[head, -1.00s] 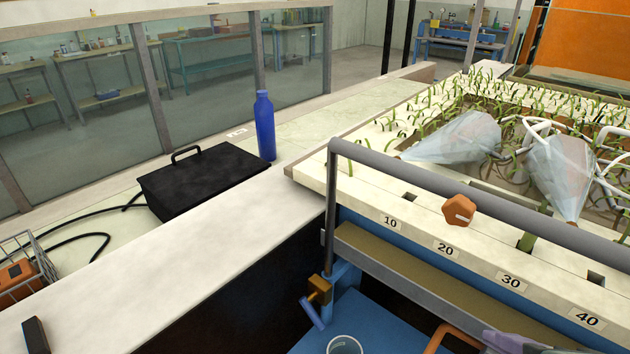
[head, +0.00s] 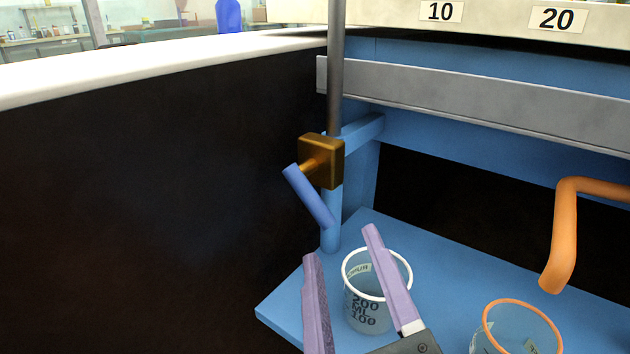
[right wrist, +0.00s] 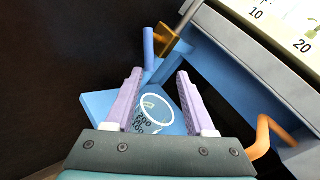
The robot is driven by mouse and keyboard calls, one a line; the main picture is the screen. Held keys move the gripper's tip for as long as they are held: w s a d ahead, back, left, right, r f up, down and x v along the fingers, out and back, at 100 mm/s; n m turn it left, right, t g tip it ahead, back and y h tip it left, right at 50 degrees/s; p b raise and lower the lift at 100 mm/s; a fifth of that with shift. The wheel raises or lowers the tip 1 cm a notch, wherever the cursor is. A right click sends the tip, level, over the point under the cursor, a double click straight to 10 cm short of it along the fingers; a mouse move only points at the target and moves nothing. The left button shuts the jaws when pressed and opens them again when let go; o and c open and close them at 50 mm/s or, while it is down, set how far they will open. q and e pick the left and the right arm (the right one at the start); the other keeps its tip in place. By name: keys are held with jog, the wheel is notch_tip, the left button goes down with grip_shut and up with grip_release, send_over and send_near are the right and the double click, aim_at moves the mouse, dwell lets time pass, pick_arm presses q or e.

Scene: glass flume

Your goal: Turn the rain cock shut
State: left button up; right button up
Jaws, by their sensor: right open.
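The rain cock is a brass block (head: 321,161) on a vertical grey pipe, with a blue lever handle (head: 309,195) slanting down to the right. In the right wrist view the brass block (right wrist: 168,38) and the blue handle (right wrist: 148,44) show beyond the fingertips. My right gripper (head: 341,240) has two lilac fingers, open and empty, below the handle and apart from it. It also shows in the right wrist view (right wrist: 159,72). My left gripper is in neither view.
A white-rimmed measuring cup (head: 366,312) stands on the blue shelf (head: 285,305) behind the fingers. An orange-rimmed cup (head: 520,330) stands at right under an orange bent pipe (head: 562,240). A dark wall (head: 150,190) lies left of the cock.

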aim_at(316, 211)
jog(key=w+b, duration=0.1)
jog(key=w, duration=0.2)
jog(key=w+a+f+n+b, duration=0.1)
jog(key=w, duration=0.2)
jog(key=w+a+f+n+b, duration=0.1)
jog(key=w+b, duration=0.1)
jog(key=w, duration=0.2)
jog(key=shift+a+y, duration=0.15)
jog(key=shift+y, duration=0.15)
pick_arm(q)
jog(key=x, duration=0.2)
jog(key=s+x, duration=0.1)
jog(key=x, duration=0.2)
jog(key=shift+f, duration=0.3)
pick_arm(e)
jog(key=c, duration=0.3)
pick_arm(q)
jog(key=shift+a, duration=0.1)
pick_arm(e)
grip_shut()
jog(key=shift+f, duration=0.1)
